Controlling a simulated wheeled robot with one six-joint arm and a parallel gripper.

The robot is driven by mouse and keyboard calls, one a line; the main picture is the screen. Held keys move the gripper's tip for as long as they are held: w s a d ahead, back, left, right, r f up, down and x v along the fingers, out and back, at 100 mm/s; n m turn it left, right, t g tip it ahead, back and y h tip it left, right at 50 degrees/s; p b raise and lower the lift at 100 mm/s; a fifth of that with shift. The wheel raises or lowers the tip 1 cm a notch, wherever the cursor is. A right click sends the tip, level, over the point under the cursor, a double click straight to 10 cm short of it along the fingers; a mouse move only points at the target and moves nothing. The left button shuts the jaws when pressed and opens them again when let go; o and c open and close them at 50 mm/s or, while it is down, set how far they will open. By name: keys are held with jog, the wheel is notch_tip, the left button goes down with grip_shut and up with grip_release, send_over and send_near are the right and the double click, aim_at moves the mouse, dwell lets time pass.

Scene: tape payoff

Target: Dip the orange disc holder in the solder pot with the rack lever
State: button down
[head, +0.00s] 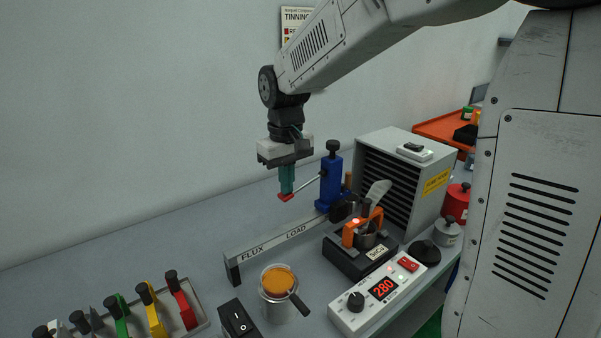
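My gripper (286,188) points straight down, its teal fingers close together at the red end of the rack lever (309,186). The fingers look shut on that red grip, though its contact is partly hidden. The lever slopes from the blue rack post (331,181) down to the left. The orange disc holder (349,234) is beside and over the solder pot (366,240), which sits in a black block labelled SnCu. I cannot tell how deep the holder reaches into the pot.
A rail (277,246) marked FLUX and LOAD runs left of the pot. An amber flux jar (278,282), a controller reading 280 (383,288) and a black switch box (237,320) stand in front. Coloured holders (182,302) fill a rack at lower left. A grey fume unit (408,165) stands behind.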

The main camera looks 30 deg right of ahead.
notch_tip(320, 180, up, 9)
jog(key=shift+f, duration=0.2)
dwell(1.2)
dwell(0.4)
jog(key=s+d+f+m, duration=0.1)
jog(key=s+f, duration=0.1)
jog(key=s, duration=1.1)
jog(key=s+d+f+m+t, duration=0.1)
jog(key=s+d+f, duration=0.1)
jog(key=s, duration=1.2)
jog(key=shift+f, duration=0.8)
